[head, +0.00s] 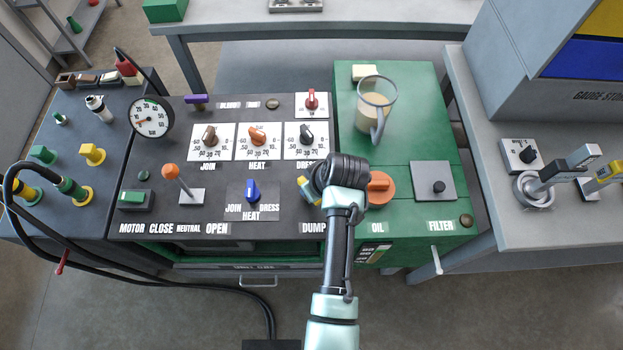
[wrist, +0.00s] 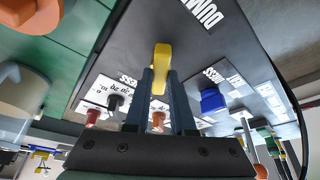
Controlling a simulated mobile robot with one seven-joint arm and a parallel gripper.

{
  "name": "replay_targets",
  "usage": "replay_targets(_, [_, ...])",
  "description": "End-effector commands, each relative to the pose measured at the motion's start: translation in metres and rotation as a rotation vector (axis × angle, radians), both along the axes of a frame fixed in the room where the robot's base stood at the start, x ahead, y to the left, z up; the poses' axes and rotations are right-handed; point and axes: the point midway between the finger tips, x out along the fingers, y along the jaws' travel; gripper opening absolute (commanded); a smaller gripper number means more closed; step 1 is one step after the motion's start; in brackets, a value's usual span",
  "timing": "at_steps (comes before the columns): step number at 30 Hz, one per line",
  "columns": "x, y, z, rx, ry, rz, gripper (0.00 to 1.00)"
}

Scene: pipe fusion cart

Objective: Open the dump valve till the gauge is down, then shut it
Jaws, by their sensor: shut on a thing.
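The dump valve's yellow handle (wrist: 160,67) sits between the two dark fingers of my gripper (wrist: 161,78) in the wrist view. My gripper is shut on it. In the head view a small yellow-orange part of the dump valve (head: 308,191) shows above the DUMP label; my wrist hides the rest. The handle's exact angle is hard to tell there. The round white pressure gauge (head: 152,117) is at the panel's upper left. Its orange needle points to the lower left, toward the low figures; the exact reading is too small to tell.
The grey panel carries three dials, including the HEAT dial (head: 258,135), a blue selector (head: 252,192) and an orange-topped lever (head: 170,172). An orange OIL cap (head: 380,187) and a clear jug (head: 375,103) are close to my wrist on the green unit. A black hose (head: 140,283) curves at the front left.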

Motion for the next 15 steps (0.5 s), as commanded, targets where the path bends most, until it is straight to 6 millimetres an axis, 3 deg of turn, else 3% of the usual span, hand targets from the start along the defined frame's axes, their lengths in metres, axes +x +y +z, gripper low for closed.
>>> replay_targets(15, [-0.0007, 0.0031, 0.0023, 0.0, -0.001, -0.408, 0.0])
